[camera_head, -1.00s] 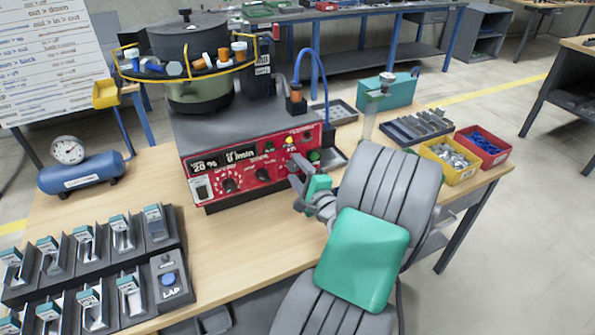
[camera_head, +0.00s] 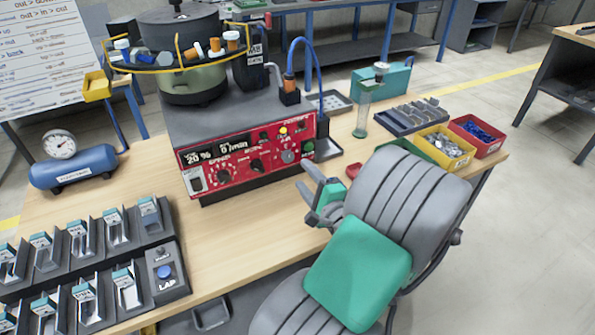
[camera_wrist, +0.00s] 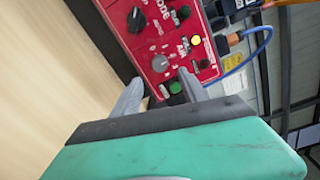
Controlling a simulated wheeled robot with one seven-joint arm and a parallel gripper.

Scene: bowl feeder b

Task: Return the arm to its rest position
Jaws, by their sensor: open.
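My gripper (camera_head: 309,180) is in front of the red control panel (camera_head: 240,160) of the bowl feeder, over the wooden table, with a visible gap to the panel. Its two grey fingers are apart and nothing is between them. My grey and green arm reaches in from the lower right of the head view.
The bowl feeder (camera_head: 185,60) stands behind the panel. A button box (camera_head: 168,272) and a slotted rack (camera_head: 65,250) are at left, beside a blue air tank (camera_head: 75,168). A yellow bin (camera_head: 445,147) and a red bin (camera_head: 477,135) sit at right. The front middle tabletop is clear.

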